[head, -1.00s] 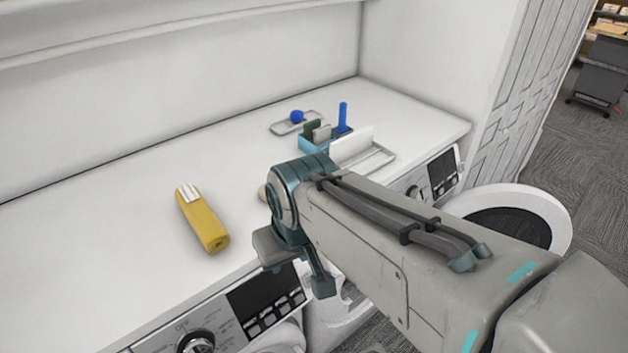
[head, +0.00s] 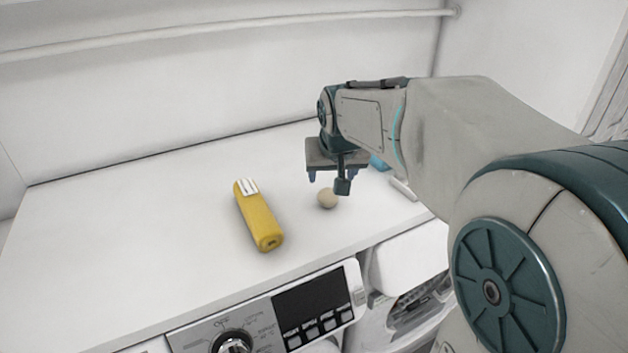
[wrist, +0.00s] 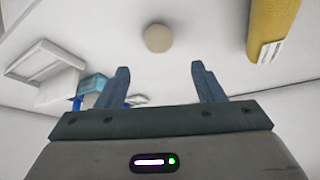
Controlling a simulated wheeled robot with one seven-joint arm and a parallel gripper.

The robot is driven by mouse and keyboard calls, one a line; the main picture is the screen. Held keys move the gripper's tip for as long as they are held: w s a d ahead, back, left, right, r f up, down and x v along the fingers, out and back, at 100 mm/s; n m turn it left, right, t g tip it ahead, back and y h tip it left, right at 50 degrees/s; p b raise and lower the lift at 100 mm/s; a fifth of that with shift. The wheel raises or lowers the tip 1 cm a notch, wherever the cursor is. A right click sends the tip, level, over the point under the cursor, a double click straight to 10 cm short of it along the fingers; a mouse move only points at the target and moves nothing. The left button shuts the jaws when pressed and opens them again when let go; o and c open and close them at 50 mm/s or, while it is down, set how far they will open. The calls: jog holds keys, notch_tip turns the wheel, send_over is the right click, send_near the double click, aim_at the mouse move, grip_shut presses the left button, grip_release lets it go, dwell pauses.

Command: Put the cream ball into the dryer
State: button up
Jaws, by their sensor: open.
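The cream ball (head: 327,198) rests on the white counter, to the right of a yellow bottle-like object. In the wrist view the cream ball (wrist: 158,38) lies beyond the fingertips, roughly in line with the gap between them. My gripper (wrist: 160,72) is open and empty. In the head view my gripper (head: 326,178) hangs above the counter, just behind and above the ball, apart from it. Two machines stand under the counter. The right one (head: 405,300) is partly hidden by my arm, so its door and opening cannot be fully seen.
The yellow object (head: 258,215) with a striped white end lies on the counter; it also shows in the wrist view (wrist: 270,28). The counter's left part (head: 120,230) is clear.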

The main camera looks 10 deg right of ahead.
aim_at(328, 192)
jog(key=p+x, duration=0.1)
jog(key=x, duration=1.1)
jog(key=shift+w, duration=0.1)
jog(key=shift+c, duration=0.3)
jog(key=c, duration=1.1)
